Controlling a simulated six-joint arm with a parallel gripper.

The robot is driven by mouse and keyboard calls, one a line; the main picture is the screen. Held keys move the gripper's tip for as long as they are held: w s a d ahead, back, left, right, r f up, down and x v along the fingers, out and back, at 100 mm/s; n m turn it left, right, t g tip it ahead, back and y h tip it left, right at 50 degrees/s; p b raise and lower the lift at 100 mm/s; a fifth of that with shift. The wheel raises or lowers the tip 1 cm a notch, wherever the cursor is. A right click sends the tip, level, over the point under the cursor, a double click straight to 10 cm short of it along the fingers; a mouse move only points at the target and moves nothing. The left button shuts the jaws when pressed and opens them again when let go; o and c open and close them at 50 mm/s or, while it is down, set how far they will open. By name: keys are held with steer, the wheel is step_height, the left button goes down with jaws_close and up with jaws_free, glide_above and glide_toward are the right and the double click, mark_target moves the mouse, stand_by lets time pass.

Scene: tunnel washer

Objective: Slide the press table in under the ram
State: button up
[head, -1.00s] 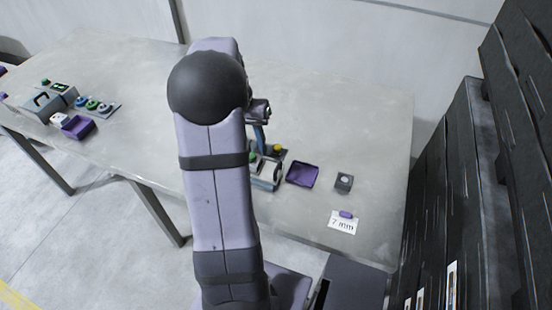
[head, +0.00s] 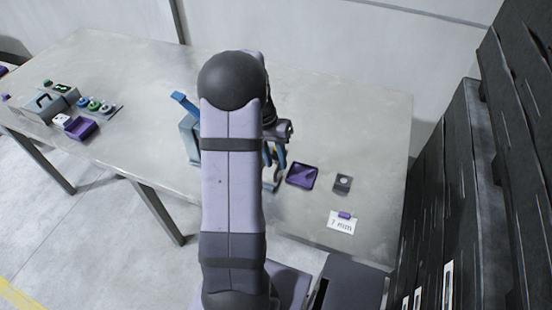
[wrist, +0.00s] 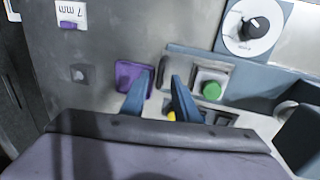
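The press is a grey-blue machine (head: 188,138) on the bench, mostly hidden behind my arm in the head view. In the wrist view its grey-blue body (wrist: 275,95) fills the right side, with a dial on a white disc (wrist: 253,27), a green button (wrist: 212,90) and a partly hidden yellow button (wrist: 171,117). A small upright grey bar (wrist: 162,71) shows near my fingertips; I cannot tell whether it is the press table's handle. I cannot single out the press table. My gripper (wrist: 160,80) is open, its blue fingers apart above the press's front. No contact is clear.
A purple tray (head: 302,175) lies right of the gripper, close to the left finger in the wrist view. A small grey block (head: 343,183) and a "7 mm" card (head: 341,223) lie farther right. Another device (head: 45,103) stands far left. Dark shelving (head: 450,190) borders the right.

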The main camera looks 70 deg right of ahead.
steer(key=shift+s+f, duration=0.1)
steer(key=shift+f, duration=0.4)
jaws_close()
steer(key=shift+w, duration=2)
jaws_free()
step_height(320, 180, up, 7)
steer(key=w+b, duration=0.1)
steer(key=b, duration=0.1)
steer(key=shift+w+r, duration=0.15)
